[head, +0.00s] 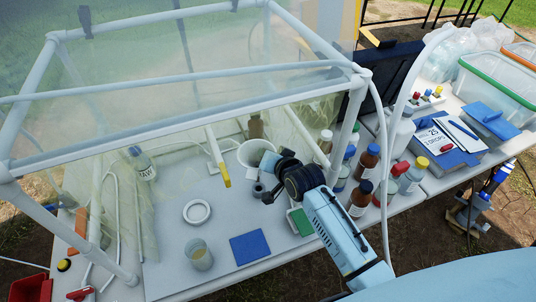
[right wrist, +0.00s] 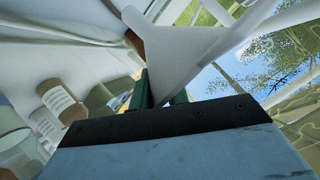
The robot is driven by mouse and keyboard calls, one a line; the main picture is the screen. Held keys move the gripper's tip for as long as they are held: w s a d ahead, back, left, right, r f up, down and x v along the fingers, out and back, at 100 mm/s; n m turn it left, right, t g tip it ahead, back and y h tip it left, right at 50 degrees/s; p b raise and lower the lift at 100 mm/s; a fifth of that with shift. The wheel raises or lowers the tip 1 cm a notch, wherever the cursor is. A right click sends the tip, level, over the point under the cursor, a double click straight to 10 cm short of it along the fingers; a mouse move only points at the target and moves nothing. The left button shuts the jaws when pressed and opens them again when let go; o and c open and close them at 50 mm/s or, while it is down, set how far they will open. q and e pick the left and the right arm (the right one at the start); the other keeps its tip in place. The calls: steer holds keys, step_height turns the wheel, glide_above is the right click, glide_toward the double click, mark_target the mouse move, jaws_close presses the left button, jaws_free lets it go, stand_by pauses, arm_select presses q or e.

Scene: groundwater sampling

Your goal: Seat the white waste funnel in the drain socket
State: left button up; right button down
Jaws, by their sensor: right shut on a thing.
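The white waste funnel (head: 250,149) is a wide-mouthed cone at the middle of the bench in the head view. My right gripper (head: 269,163) is shut on it at its right side. In the right wrist view the funnel's white wall (right wrist: 185,48) rises between the green fingers of the gripper (right wrist: 162,88). The funnel's lower end is hard to make out. A flat white ring (head: 197,211), which looks like the drain socket, lies on the bench to the front left of the funnel, apart from it. My left gripper is not in view.
A white pipe frame with clear sheeting (head: 180,75) stands over the bench. A beaker (head: 200,254) and blue pad (head: 250,247) lie in front of the ring. A yellow-tipped white tap (head: 217,155) is left of the funnel. Several bottles (head: 366,165) crowd the right.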

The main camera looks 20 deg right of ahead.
steer(key=shift+r+p, duration=0.1)
steer(key=shift+p, duration=0.25)
step_height(320, 180, down, 6)
steer(key=b, duration=0.3)
steer(key=shift+b, duration=0.4)
steer(key=shift+p, duration=0.9)
stand_by(1.2)
steer(key=shift+f+b, duration=1.35)
steer(key=shift+f, duration=0.65)
steer(key=c, duration=1.3)
jaws_free()
steer(key=shift+s, duration=0.1)
steer(key=p+v, duration=0.2)
steer(key=v, duration=1.1)
steer(key=shift+p, duration=0.35)
steer(key=shift+s+r, duration=0.1)
steer(key=shift+s, duration=0.15)
